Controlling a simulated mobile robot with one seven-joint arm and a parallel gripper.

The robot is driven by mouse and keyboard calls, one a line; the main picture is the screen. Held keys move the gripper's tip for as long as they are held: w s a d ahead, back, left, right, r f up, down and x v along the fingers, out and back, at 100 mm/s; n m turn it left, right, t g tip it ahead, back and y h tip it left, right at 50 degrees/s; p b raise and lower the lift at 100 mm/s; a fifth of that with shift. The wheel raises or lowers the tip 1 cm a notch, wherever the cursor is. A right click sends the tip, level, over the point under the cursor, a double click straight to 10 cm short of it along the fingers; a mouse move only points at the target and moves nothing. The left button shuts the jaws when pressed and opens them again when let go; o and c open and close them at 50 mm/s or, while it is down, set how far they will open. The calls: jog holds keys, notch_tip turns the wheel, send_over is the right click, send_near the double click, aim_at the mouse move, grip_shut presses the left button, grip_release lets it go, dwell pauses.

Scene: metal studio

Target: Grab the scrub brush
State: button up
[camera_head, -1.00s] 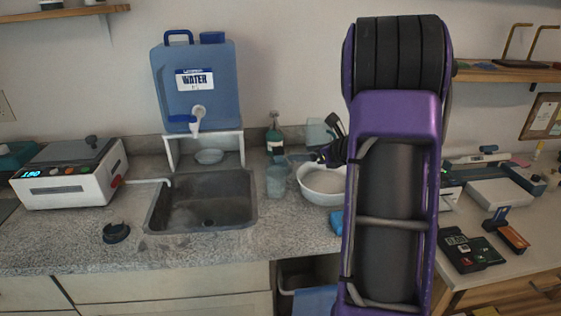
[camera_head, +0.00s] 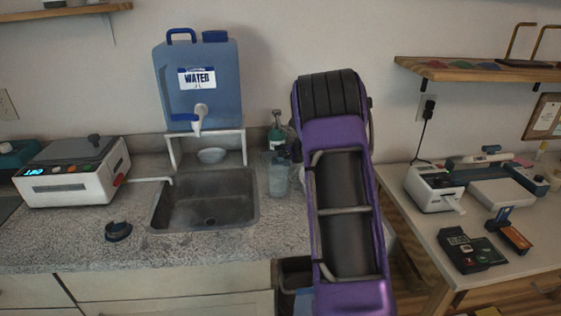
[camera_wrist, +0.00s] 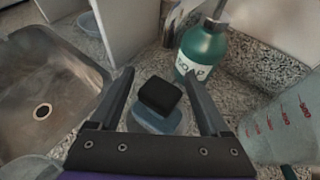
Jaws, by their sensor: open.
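In the wrist view, a black block on a rounded grey-blue base (camera_wrist: 155,120) sits on the counter; it looks like the scrub brush, though its bristles do not show. My gripper (camera_wrist: 159,74) is open, with one finger on each side of this object in the picture. No contact shows between fingers and object. The fingertips point toward a green soap bottle (camera_wrist: 203,48) just beyond.
The metal sink (camera_head: 205,205) lies left of my gripper. A clear beaker with red marks (camera_wrist: 285,125) stands close on the right. The soap bottle and the white stand (camera_wrist: 130,30) under the blue water jug (camera_head: 197,90) bound the space behind. Counter left of the sink is partly free.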

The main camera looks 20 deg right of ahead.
jog(key=shift+w+a+f, duration=0.15)
jog(key=shift+w+f, duration=0.15)
jog(key=shift+w, duration=0.2)
grip_shut()
jog(key=shift+r, duration=0.15)
